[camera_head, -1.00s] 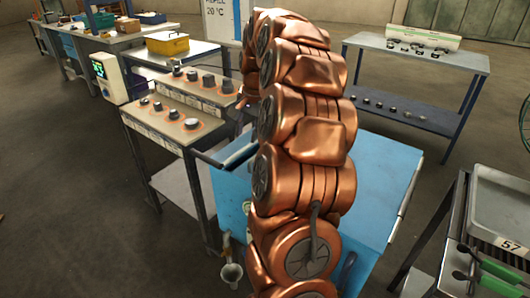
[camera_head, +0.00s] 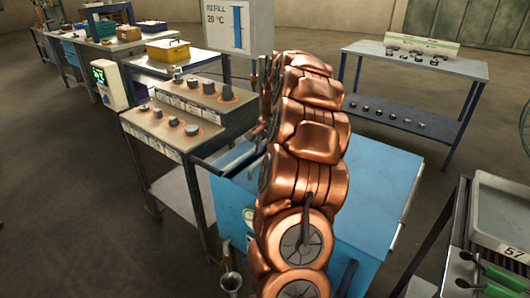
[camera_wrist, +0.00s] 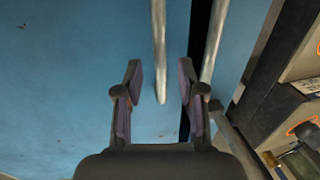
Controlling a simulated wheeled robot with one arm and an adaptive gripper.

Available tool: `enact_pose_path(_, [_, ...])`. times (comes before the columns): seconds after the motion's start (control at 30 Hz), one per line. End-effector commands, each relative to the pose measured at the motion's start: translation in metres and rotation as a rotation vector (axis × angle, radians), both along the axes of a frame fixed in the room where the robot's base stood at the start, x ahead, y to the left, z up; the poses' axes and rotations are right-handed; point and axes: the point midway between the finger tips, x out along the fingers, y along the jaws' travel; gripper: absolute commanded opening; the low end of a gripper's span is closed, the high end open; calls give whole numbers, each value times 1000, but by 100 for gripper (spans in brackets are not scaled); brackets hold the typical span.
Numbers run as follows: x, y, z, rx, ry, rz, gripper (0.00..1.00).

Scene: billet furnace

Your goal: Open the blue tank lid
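The blue tank (camera_head: 375,185) stands in the middle of the head view, partly hidden behind my copper arm. Its flat blue lid (camera_wrist: 80,80) fills the left of the wrist view. A metal bar (camera_wrist: 159,45) lies along the lid there, with its rounded end between my fingertips. My gripper (camera_wrist: 160,82) is open, one finger on each side of the bar's line. I cannot tell whether the fingers touch it or are above it. A dark gap and a second metal bar (camera_wrist: 213,40) run along the lid's right side. In the head view my arm hides most of the gripper.
A bench with knobs (camera_head: 180,125) stands close left of the tank. A tray marked 57 (camera_head: 500,215) sits on a stand at the right. A blue-legged table (camera_head: 420,65) is behind. A refill sign (camera_head: 238,22) stands at the back. Open floor lies at the left.

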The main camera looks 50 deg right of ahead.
Motion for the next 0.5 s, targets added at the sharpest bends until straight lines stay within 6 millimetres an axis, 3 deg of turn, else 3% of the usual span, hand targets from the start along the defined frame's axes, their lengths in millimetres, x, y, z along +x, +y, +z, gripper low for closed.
enact_pose_path(0.1, [1,1,-9,0,0,0,39])
enact_pose_path(0.37, [2,0,-10,-2,-2,1,39])
enact_pose_path(0.5, [2,0,-10,-2,-2,1,25])
